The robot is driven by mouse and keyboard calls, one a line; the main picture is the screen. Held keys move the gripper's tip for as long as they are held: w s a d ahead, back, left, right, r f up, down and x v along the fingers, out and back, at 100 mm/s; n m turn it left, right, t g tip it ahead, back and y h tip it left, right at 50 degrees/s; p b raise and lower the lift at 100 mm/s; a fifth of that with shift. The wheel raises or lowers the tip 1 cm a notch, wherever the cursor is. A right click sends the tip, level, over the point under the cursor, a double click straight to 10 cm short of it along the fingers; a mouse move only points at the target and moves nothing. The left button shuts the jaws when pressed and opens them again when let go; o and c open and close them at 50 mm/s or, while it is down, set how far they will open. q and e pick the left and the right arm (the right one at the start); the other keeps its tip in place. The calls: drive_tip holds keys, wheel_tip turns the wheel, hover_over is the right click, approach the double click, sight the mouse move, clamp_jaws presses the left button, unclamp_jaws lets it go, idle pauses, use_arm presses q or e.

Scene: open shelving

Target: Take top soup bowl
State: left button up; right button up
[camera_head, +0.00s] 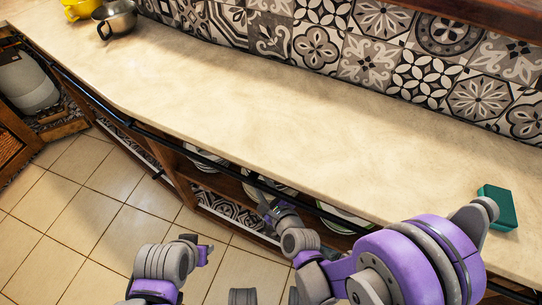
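White dishes show in part on the open shelf under the counter: one group (205,157) on the left and one with a green rim (345,220) on the right. More pale dishware (262,184) sits between them. The counter edge hides most of it, so I cannot tell which piece is the top soup bowl. My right gripper (268,204) reaches to the shelf opening just in front of the middle dishware. Its fingers are small and dark, and I cannot tell whether they touch or hold anything. My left gripper (205,249) is low over the floor, apart from the shelf.
The pale countertop (240,100) is mostly bare. A metal pot (118,19) and a yellow vessel (80,8) stand at its far left. A green sponge-like block (497,208) lies at the right. A dark rail (135,122) runs along the front edge. Tiled floor (90,200) is clear at left.

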drive_tip(key=x, duration=0.6)
drive_tip(key=b+x, duration=0.1)
drive_tip(key=x, duration=0.1)
drive_tip(key=shift+w+f, duration=0.25)
drive_tip(key=shift+f, duration=0.2)
drive_tip(key=shift+c, duration=0.3)
drive_tip(key=shift+s, duration=0.1)
clamp_jaws()
idle(0.5)
